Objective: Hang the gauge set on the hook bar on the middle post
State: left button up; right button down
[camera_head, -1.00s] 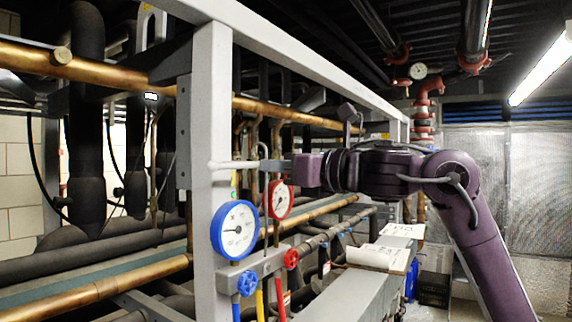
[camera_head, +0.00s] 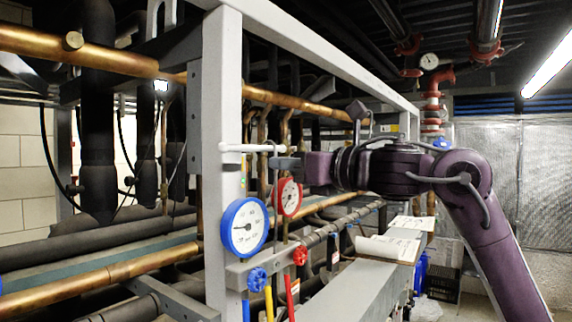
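The gauge set has a blue-rimmed gauge (camera_head: 244,227), a red gauge (camera_head: 288,197), blue and red knobs, and coloured hoses running down. It hangs upright in front of the middle post (camera_head: 222,120). The white hook bar (camera_head: 245,148) sticks out to the right from that post, above the gauges. The set's thin wire hook (camera_head: 270,143) shows at the bar, its top level with or just above it; whether the bar bears it is unclear. My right gripper (camera_head: 284,162) is just below the bar's outer end, apparently shut on the hook's stem. My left gripper is not in view.
Copper pipes (camera_head: 130,271) and dark insulated pipes run behind the post. A grey beam (camera_head: 335,295) extends below the gauges on the right. Papers (camera_head: 388,248) lie beyond it, under my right arm. The rack's top rail (camera_head: 310,55) passes above the arm.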

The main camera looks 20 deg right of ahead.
jog(key=shift+s+f, duration=0.1)
jog(key=shift+f, duration=0.05)
dwell(0.5)
jog(key=c, duration=1.5)
grip_release()
jog(key=shift+s, duration=0.1)
jog(key=shift+c, duration=0.2)
jog(key=shift+o, duration=0.7)
jog(key=shift+f, duration=0.3)
jog(key=shift+r, duration=0.1)
jog(key=b+v, duration=0.2)
jog(key=v, duration=0.6)
jog(key=shift+b, duration=0.35)
jog(key=shift+r, duration=0.1)
